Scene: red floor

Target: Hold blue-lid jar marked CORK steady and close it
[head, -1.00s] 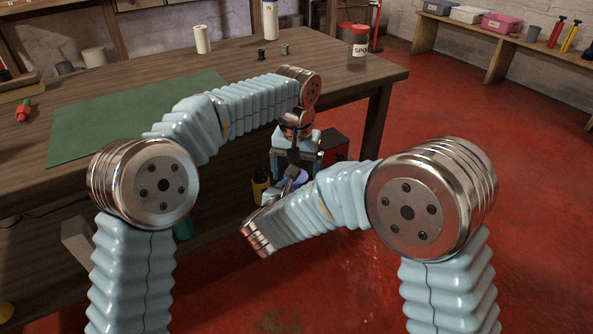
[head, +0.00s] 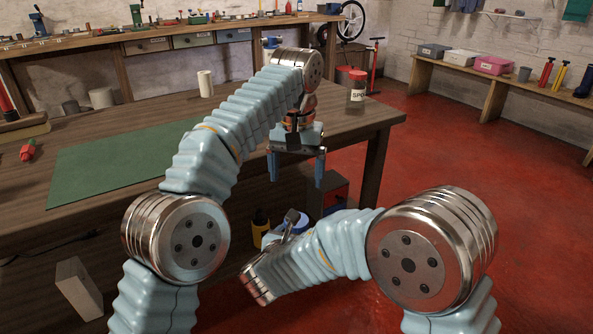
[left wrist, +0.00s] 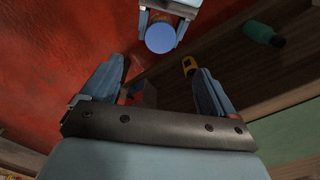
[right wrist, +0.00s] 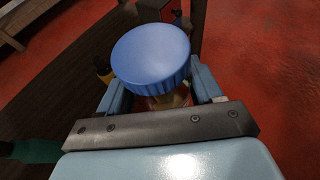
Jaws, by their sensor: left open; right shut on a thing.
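The jar's round blue lid (right wrist: 150,52) sits at the top of the jar body (right wrist: 172,101), which shows as a small clear and reddish part in the right wrist view. My right gripper (right wrist: 165,95) is shut around the body, below the lid. In the head view the lid (head: 303,221) is partly hidden by my right arm and gripper (head: 288,228). The lid (left wrist: 160,38) also shows from above in the left wrist view. My left gripper (head: 296,172) is open and empty, pointing down above the jar and apart from it. The CORK marking is hidden, and how tight the lid is cannot be told.
The wooden table (head: 370,118) stands behind the jar, with a green mat (head: 120,155), a white cylinder (head: 205,83) and a red-lidded jar (head: 357,96) on top. Red floor is clear at right.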

